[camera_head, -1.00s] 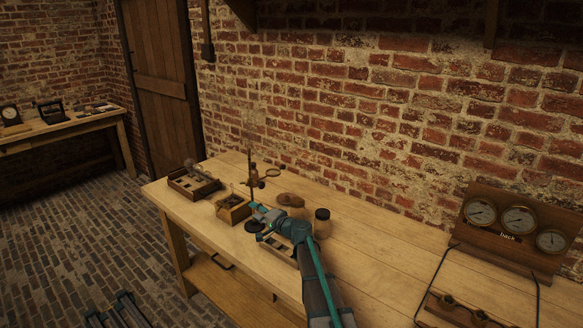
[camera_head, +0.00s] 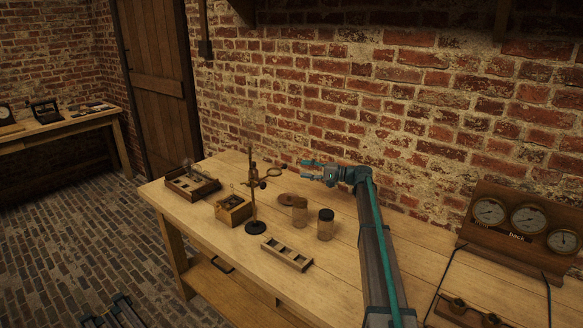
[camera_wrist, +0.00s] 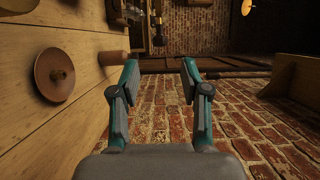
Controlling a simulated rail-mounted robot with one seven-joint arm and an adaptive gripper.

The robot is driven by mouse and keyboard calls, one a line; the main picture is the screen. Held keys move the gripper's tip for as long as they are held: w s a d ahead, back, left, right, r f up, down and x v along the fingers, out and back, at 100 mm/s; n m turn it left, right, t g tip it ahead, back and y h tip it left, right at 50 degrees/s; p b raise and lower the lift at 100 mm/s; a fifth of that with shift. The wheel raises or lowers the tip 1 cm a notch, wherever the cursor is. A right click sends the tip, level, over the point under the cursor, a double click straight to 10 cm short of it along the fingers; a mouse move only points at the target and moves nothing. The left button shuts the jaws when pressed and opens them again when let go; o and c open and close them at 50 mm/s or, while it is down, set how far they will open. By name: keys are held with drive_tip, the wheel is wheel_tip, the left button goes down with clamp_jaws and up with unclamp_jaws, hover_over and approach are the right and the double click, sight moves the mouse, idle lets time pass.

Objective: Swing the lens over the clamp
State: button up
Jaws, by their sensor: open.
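A stand has a round dark base (camera_head: 256,228) and an upright rod (camera_head: 251,200) on the bench. A ring-shaped lens (camera_head: 276,170) sticks out to the right from the rod on a side arm. A small dark fitting (camera_head: 262,184) sits lower on the rod; I cannot tell if it is the clamp. My gripper (camera_head: 303,170) is open and empty, right of the lens and apart from it, with its fingers pointing left. In the wrist view my gripper (camera_wrist: 160,72) shows its fingers spread with nothing between them.
Behind the stand's left side are a wooden box (camera_head: 234,212) and a tray (camera_head: 194,188). Jars (camera_head: 325,229) stand to its right, below my gripper. The brick wall (camera_head: 400,110) is close behind my gripper.

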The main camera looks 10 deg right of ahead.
sight(285, 166)
drive_tip(key=p+x, duration=0.2)
drive_tip(key=x, duration=0.7)
drive_tip(key=shift+w+a, duration=0.1)
clamp_jaws()
